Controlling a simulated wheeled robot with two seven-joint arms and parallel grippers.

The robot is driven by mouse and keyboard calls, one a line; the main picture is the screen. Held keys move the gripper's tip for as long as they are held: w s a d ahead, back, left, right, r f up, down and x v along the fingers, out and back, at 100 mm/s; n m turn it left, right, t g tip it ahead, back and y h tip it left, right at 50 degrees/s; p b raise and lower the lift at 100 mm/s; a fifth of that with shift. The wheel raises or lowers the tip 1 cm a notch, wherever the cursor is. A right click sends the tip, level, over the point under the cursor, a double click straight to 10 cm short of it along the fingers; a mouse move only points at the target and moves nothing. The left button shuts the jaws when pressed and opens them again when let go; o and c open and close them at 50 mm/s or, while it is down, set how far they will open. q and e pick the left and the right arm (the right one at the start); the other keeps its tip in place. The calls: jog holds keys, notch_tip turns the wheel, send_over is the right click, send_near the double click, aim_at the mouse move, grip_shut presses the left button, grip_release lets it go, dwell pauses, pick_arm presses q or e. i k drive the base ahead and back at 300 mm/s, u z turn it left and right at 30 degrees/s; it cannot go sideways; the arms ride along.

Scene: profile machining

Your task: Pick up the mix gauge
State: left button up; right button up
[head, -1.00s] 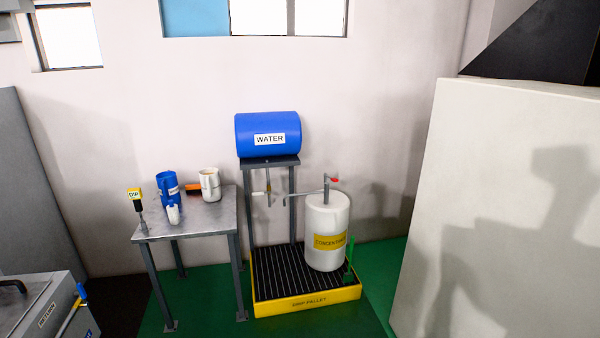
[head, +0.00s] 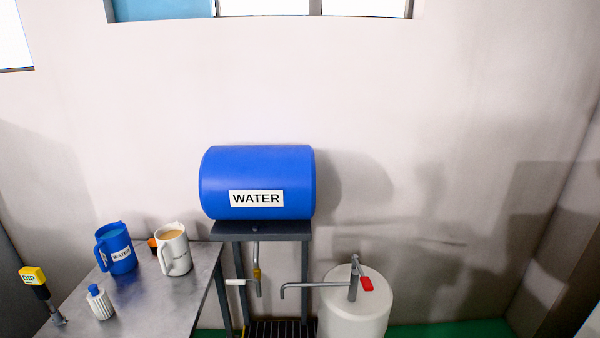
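No item in the head view carries a readable mix gauge label, so I cannot tell for sure which one it is. An orange item (head: 153,243) lies at the back of the metal table, mostly hidden behind the jugs. A small white ribbed bottle with a blue cap (head: 100,303) stands near the table's front. A yellow DIP sign (head: 33,275) on a dark handle stands at the left table edge. Neither of my grippers is in view.
The metal table (head: 180,303) holds a blue WATER jug (head: 118,252) and a white jug (head: 174,252) with tan liquid. A blue WATER drum (head: 257,180) lies on a stand right of it. A white drum (head: 355,310) with a red-handled tap stands further right.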

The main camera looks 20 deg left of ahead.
aim_at(35, 276)
jog(key=i, duration=0.95)
jog(key=u, duration=3.8)
jog(key=i, duration=1)
